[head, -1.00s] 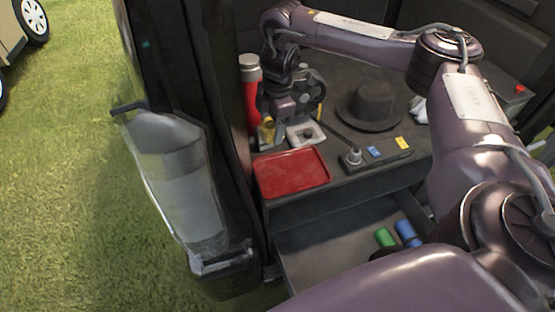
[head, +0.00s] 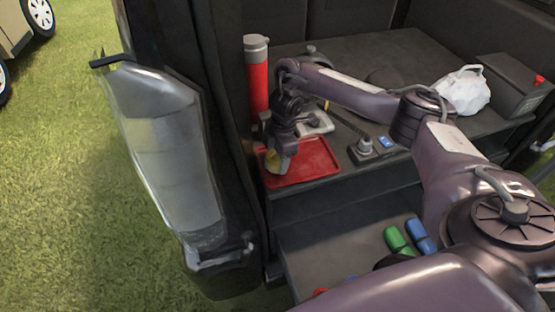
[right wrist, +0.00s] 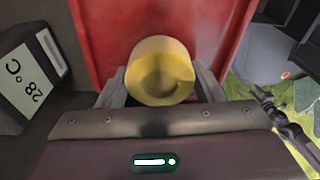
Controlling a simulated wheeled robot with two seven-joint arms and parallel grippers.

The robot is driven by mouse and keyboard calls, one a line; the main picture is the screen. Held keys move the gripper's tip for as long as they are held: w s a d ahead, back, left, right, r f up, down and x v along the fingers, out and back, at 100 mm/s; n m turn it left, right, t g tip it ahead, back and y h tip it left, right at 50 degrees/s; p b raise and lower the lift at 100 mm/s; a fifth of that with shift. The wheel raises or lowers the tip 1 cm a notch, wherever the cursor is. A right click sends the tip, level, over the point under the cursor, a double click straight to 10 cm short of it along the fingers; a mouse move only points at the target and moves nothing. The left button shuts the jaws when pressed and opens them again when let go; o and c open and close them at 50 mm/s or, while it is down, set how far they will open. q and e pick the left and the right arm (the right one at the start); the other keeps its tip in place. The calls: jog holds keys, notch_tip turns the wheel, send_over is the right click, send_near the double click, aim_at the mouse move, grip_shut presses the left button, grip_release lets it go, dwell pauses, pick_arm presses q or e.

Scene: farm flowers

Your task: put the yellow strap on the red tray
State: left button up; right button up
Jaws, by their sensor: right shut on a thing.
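The yellow strap (right wrist: 160,70) is a rolled yellow loop, held between the fingers of my right gripper (right wrist: 160,88) in the right wrist view. The red tray (right wrist: 110,35) lies behind and below it there. In the head view, the red tray (head: 315,160) sits on the dark bench surface near its front left edge. My right gripper (head: 280,160) is over the tray's left part, with the yellow strap (head: 272,161) at its fingertips. Whether the strap touches the tray is hard to tell. My left gripper is not in view.
A red cylinder with a grey cap (head: 257,75) stands behind the tray. A device with a digital display (right wrist: 30,80) is beside it. An open drawer below holds green (head: 397,241) and blue (head: 420,235) rolls. A white bag (head: 463,90) sits at the back right.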

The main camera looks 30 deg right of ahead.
jog(key=shift+w+f, duration=0.1)
jog(key=shift+f, duration=0.1)
jog(key=o, duration=1.1)
jog(key=shift+f, duration=0.1)
jog(key=r+p, duration=0.1)
jog(key=r, duration=0.3)
jog(key=d+r+p, duration=0.1)
jog(key=r+p, duration=0.1)
jog(key=r, duration=0.2)
jog(key=r+p, duration=0.2)
jog(key=r, duration=0.2)
jog(key=shift+d+r, duration=0.1)
jog(key=shift+d, duration=0.1)
jog(key=shift+s, duration=0.25)
